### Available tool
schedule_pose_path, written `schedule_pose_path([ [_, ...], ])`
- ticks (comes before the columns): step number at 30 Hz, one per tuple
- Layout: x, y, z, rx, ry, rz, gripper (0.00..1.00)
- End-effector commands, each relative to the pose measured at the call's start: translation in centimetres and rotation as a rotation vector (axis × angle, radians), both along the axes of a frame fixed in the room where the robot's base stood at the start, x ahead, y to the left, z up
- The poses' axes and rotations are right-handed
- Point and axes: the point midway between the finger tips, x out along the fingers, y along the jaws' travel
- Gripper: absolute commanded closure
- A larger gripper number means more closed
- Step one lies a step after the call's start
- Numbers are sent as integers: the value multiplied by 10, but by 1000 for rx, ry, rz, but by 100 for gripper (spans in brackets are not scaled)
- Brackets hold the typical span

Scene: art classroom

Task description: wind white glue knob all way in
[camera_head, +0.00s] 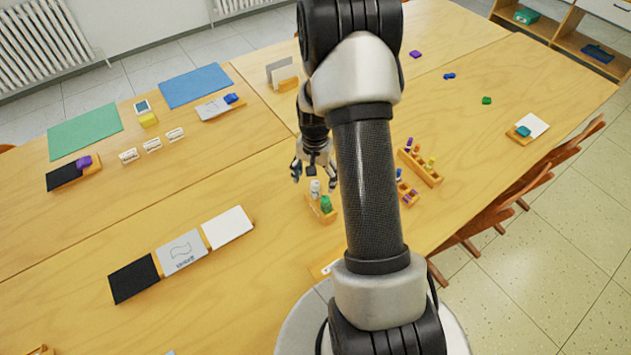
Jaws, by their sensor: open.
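A small white glue stick (315,188) stands upright in a wooden holder (316,213) near the middle of the table. A green stick (326,204) stands beside it in the same holder, towards me. My gripper (313,176) points down just above the white one, with its fingers spread to either side. The gripper is open and I see nothing held in it. Whether a finger touches the white stick is too small to tell. The knob itself cannot be made out at this size.
Wooden racks with coloured pieces (423,168) stand to the right, partly behind my arm. Black, grey and white panels (181,252) lie at the left front. Green (85,131) and blue (195,86) mats lie further back. Bare table surrounds the holder on its left.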

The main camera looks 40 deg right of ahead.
Motion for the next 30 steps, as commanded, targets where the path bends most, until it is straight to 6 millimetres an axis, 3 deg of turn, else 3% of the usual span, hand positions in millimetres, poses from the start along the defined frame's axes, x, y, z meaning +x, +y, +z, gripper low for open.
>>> schedule_pose_path([
  [1, 0, 0, -8, 0, 0, -60, 25],
  [6, 0, 0, -8, 0, 0, -174, 25],
  [30, 0, 0, -17, 0, 0, -175, 25],
])
